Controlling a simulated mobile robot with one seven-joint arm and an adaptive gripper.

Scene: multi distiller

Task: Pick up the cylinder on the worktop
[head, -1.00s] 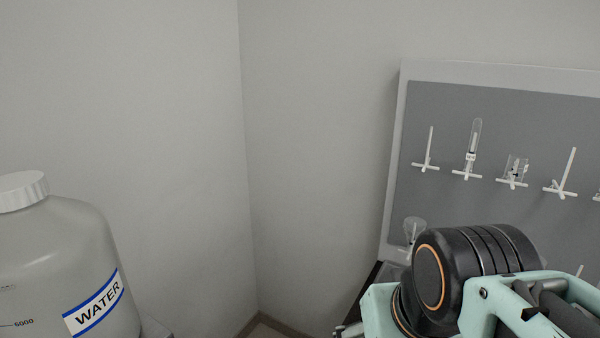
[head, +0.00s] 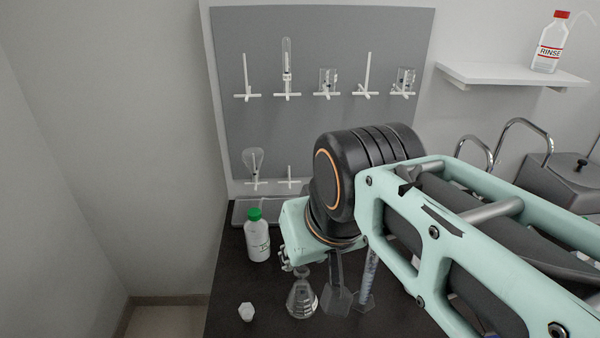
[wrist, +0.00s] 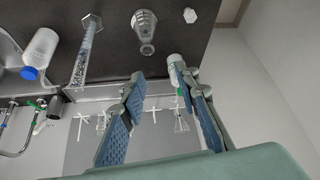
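The cylinder is a clear graduated tube with a hexagonal foot. In the wrist view the cylinder (wrist: 84,52) stands on the dark worktop (wrist: 116,42), left of my gripper. In the head view the cylinder (head: 369,277) is partly hidden behind my arm. My gripper (wrist: 158,76) is open, its two fingers apart with no object held between them. The cylinder is outside the gap between the fingers. In the head view my arm covers much of the gripper.
A conical flask (head: 301,299), a green-capped bottle (head: 257,240) and a white stopper (head: 246,312) stand left of the cylinder. A blue-capped bottle (wrist: 41,50) is nearby in the wrist view. A grey pegboard (head: 330,60) with glassware rises behind.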

